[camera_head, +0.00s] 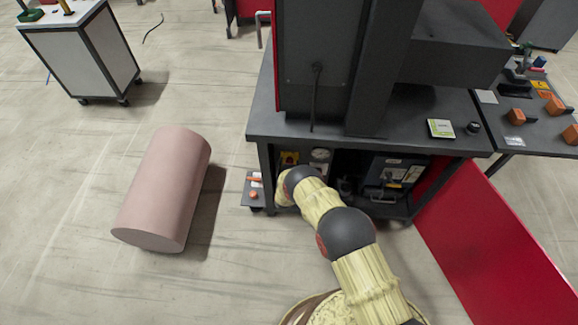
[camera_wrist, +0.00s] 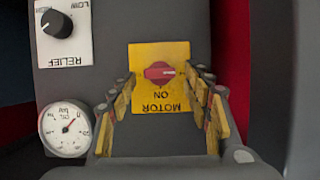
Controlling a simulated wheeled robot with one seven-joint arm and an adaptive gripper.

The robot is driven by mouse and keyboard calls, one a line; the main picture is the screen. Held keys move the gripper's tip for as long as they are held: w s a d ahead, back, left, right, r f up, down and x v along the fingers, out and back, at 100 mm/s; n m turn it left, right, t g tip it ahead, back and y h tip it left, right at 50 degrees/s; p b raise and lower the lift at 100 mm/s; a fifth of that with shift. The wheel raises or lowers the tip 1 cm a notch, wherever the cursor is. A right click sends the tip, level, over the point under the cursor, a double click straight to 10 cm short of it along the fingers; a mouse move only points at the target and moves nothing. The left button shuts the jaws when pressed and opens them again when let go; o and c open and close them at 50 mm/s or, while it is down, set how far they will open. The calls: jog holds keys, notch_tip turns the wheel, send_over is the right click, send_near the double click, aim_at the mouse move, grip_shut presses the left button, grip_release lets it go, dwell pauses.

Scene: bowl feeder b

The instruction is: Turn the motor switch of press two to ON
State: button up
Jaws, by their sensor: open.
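The motor switch is a red knob (camera_wrist: 159,72) on a yellow plate (camera_wrist: 160,50) lettered MOTOR and ON, which appears upside down in the wrist view. The knob's bar lies roughly sideways. My gripper (camera_wrist: 162,82) is open, with one yellow-padded finger to each side of the knob. It holds nothing, and I cannot tell whether the fingers touch the panel. My fingers are not clear there.
Beside the switch are a black RELIEF knob (camera_wrist: 57,23) and a round pressure gauge (camera_wrist: 65,130). A red panel (camera_head: 480,245) stands right of my arm. A pink cylinder (camera_head: 165,190) lies on the floor at left, with open floor around it.

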jog(key=c, duration=1.1)
jog(key=shift+c, duration=0.3)
